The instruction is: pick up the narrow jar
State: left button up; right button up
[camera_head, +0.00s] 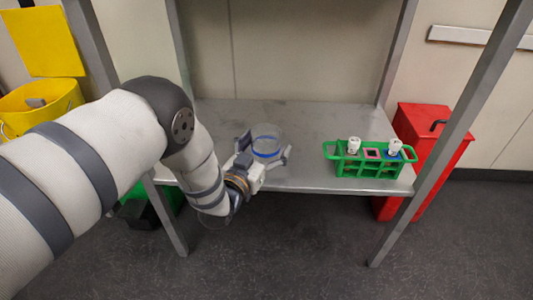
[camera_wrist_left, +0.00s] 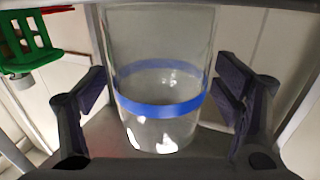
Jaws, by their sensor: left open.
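A clear jar with a blue band (camera_head: 267,140) stands upright on the metal shelf, left of its middle. My left gripper (camera_head: 266,153) is open at the jar, with its fingers on either side of it. In the left wrist view the jar (camera_wrist_left: 160,125) stands between the two open fingers of the left gripper (camera_wrist_left: 160,98). Gaps show between the fingers and the glass, so it is not gripped. My right gripper is not in view.
A green rack (camera_head: 362,165) with white-capped items stands on the metal shelf (camera_head: 310,125) to the right; the rack also shows in the left wrist view (camera_wrist_left: 28,42). Shelf posts (camera_head: 440,135) flank the space. A red bin (camera_head: 425,135) and a yellow bucket (camera_head: 40,105) stand outside.

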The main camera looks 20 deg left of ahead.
pick_arm(q)
jog(key=c, duration=1.3)
jog(key=shift+r, duration=0.1)
